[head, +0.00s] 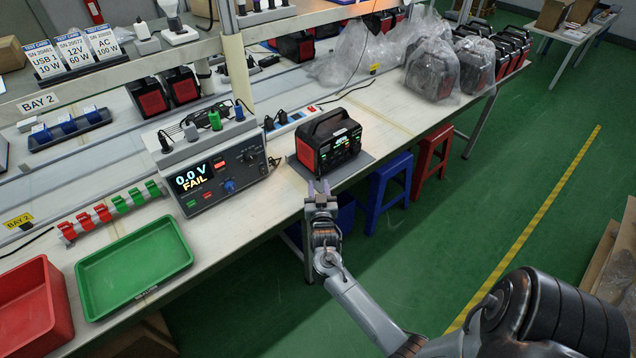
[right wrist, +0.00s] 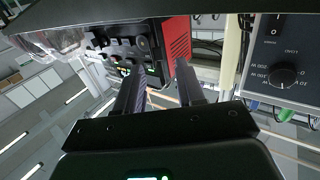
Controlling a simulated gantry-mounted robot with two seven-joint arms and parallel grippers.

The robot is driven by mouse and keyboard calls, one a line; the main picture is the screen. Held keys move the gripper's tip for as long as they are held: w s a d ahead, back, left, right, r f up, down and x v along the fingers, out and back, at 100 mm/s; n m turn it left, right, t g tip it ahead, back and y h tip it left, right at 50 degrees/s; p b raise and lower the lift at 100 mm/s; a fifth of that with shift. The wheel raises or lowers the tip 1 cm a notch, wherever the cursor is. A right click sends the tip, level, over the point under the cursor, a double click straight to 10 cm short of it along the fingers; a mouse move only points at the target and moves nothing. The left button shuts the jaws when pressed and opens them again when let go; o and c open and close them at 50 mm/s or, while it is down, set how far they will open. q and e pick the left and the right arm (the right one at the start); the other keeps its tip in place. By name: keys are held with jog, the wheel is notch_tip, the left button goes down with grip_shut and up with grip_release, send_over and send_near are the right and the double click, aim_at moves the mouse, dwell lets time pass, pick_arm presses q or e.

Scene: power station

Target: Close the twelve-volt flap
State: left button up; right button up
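The black and red power station (head: 328,141) stands on a dark mat (head: 352,172) at the bench's front edge, its lit front panel facing my right arm. In the right wrist view the power station (right wrist: 178,42) is at the top, its panel with dark sockets and covers partly behind a finger. I cannot tell which cover is the twelve-volt flap, or how far open it is. My right gripper (head: 319,187) is just in front of the panel's lower left part. My left gripper is not in view.
A tester (head: 222,180) reading "0.0 V FAIL" stands left of the power station. A green tray (head: 135,265), a red bin (head: 35,310) and red and green clips are further left. Bagged units (head: 432,70) stand behind. Blue and red stools (head: 390,180) are right of the bench.

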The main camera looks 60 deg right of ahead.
jog(key=shift+b+x, duration=0.3)
jog(key=shift+x, duration=1.45)
jog(key=shift+s, duration=0.1)
grip_shut()
